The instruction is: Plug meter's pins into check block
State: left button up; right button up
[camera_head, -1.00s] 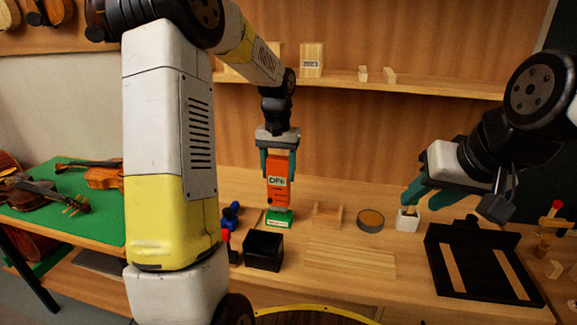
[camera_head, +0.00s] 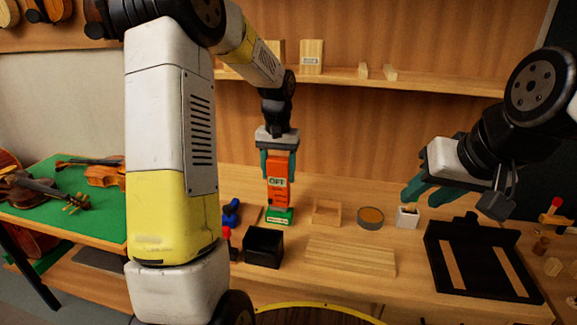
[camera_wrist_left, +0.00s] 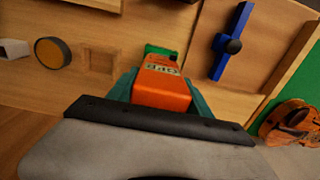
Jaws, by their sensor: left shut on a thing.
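The orange meter (camera_head: 278,184) has a display that reads "OFF" and hangs upright in my left gripper (camera_head: 278,165). It also shows in the left wrist view (camera_wrist_left: 163,82) between the teal fingers. The green check block (camera_head: 279,216) sits on the bench directly below the meter, with a white label on its front. The meter's lower end is at or just above the block. Its pins cannot be seen, so I cannot tell whether they are in. My right gripper (camera_head: 420,191) is at the right, above a small white cup (camera_head: 407,216); its fingers look apart, with nothing clearly between them.
A black open box (camera_head: 264,248) and a blue clamp (camera_head: 231,212) stand near the block. A wooden tray (camera_head: 327,212), a round tin (camera_head: 370,217), a wooden board (camera_head: 350,256) and a black stand (camera_head: 480,265) lie to the right. Violins (camera_head: 40,190) rest on green cloth at the left.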

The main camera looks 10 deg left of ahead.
pick_arm(q)
jog(key=shift+f, duration=0.4)
dwell(1.1)
jog(key=shift+r, duration=0.15)
